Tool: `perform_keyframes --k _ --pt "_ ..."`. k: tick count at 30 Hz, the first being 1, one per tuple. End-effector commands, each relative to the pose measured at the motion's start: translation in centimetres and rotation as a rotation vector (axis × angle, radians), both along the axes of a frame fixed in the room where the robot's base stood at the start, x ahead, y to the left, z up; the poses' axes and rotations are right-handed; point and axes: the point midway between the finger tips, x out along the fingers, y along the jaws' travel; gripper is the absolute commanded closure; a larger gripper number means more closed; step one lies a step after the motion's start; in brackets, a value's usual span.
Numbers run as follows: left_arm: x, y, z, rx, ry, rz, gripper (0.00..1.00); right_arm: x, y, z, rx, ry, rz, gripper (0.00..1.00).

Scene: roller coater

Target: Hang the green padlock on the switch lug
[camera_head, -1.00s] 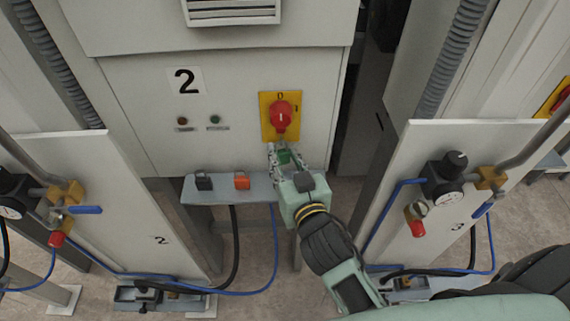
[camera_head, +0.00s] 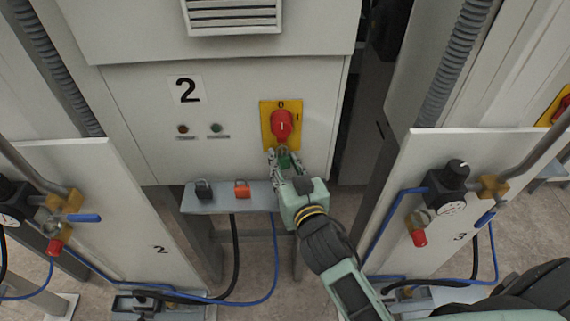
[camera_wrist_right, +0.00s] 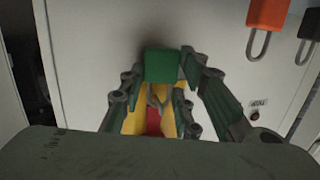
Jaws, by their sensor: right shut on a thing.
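The green padlock (camera_head: 285,162) is between the fingers of my right gripper (camera_head: 284,158), just below the red rotary switch (camera_head: 281,125) on its yellow plate (camera_head: 267,109). In the right wrist view the padlock's green body (camera_wrist_right: 162,66) sits between both fingers of the right gripper (camera_wrist_right: 163,80). Its grey shackle (camera_wrist_right: 157,100) points toward the switch, whose red part (camera_wrist_right: 153,122) shows beyond. The lug is not clear, and I cannot tell whether the shackle touches or passes through it. My left gripper is not in view.
A grey shelf (camera_head: 222,207) below the panel holds a black padlock (camera_head: 203,190) and an orange padlock (camera_head: 242,190). White side panels (camera_head: 110,210) with valves, gauges and blue hoses stand left and right. The panel face (camera_head: 130,110) left of the switch is mostly clear.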

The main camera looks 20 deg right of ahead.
Motion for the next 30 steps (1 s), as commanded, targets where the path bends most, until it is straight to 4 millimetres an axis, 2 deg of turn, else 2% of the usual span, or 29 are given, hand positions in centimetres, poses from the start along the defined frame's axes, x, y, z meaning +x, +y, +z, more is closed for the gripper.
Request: perform_keyframes --k 6,7,14,24,26,30 --pt "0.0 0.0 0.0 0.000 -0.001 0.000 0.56 0.0 0.0 0.1 0.000 -0.001 0.000 0.99" --pt "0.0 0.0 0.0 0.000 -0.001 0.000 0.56 0.0 0.0 0.1 0.000 -0.001 0.000 0.69" --pt "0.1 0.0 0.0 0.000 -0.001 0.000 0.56 0.0 0.0 0.1 0.000 -0.001 0.000 0.49" --pt "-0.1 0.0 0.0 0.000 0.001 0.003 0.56 -0.2 0.0 -0.1 0.000 0.002 0.000 0.48" --pt "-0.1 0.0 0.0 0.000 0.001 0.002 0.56 -0.6 0.0 0.0 0.001 0.002 0.000 0.48" --pt "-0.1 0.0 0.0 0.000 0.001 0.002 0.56 -2.6 0.1 0.2 0.003 0.004 -0.001 0.48"
